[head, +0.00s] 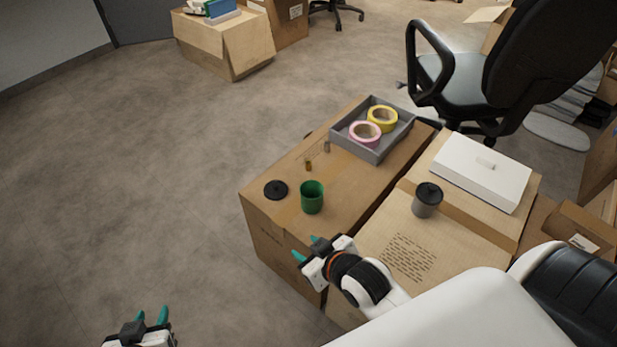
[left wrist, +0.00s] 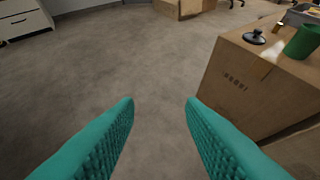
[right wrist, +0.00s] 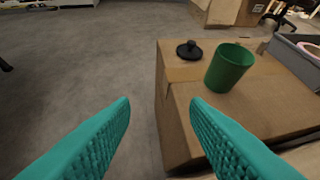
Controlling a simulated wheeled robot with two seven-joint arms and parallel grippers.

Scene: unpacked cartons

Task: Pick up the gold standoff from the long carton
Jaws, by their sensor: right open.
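The long carton (head: 262,222) stands left of a second carton. A small gold-brown upright piece (head: 308,165), likely the gold standoff, is on its top behind the green cup (head: 312,197). A similar small piece (head: 326,146) stands farther back near the tray; their details are too small to tell. A small gold piece also shows in the left wrist view (left wrist: 278,27). My right gripper (head: 307,249) is open and empty beside the carton's near end. My left gripper (head: 152,317) is open and empty over the floor, well left of the carton.
A black lid (head: 276,190) lies left of the cup. A grey tray (head: 372,152) with pink (head: 364,133) and yellow (head: 382,119) tape rolls stands behind. The other carton (head: 440,245) carries a grey canister (head: 427,200) and white box (head: 482,172). Floor at left is clear.

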